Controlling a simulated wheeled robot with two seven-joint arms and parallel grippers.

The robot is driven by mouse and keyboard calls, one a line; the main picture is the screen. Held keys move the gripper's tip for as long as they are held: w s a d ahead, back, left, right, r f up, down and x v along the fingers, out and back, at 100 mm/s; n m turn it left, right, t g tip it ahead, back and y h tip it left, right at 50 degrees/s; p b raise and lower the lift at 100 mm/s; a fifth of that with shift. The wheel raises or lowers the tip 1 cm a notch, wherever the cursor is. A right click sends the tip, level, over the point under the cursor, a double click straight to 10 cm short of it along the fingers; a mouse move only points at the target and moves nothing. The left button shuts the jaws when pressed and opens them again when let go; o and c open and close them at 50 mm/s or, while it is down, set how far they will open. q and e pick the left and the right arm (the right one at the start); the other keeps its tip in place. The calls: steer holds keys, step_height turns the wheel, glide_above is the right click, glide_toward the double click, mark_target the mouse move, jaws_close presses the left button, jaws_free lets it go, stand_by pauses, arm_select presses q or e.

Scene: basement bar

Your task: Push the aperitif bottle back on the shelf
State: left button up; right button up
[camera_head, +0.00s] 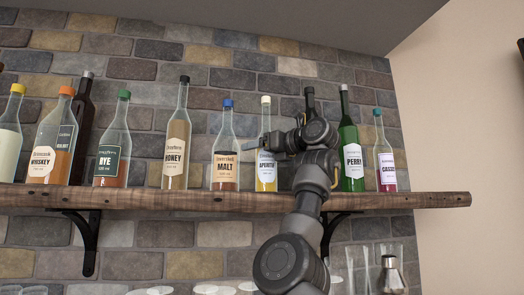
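The aperitif bottle (266,178) stands upright on the wooden shelf (150,199), right of the malt bottle. It has a pale cap and a white label reading "APERITIF", partly covered by my arm. My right gripper (264,146) is raised above the shelf edge and points left across the upper part of this bottle. I cannot tell whether it touches the glass. Its fingers are small and dark, and whether they are open or shut does not show. My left gripper is not in view.
The malt bottle (226,153) is close on the left, with honey (175,140), rye (112,148) and whiskey (52,143) farther left. A dark bottle (310,98) is mostly hidden behind my arm. Perry (350,147) and cassis (384,155) stand right. A brick wall is behind; glasses are below.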

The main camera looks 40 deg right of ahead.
steer(key=shift+s+f, duration=0.1)
steer(key=shift+s, duration=0.1)
steer(key=s+d+b, duration=0.1)
steer(key=s+b, duration=0.5)
steer(key=s, duration=0.4)
steer(key=shift+s+d, duration=0.15)
steer(key=shift+s, duration=0.05)
stand_by(0.3)
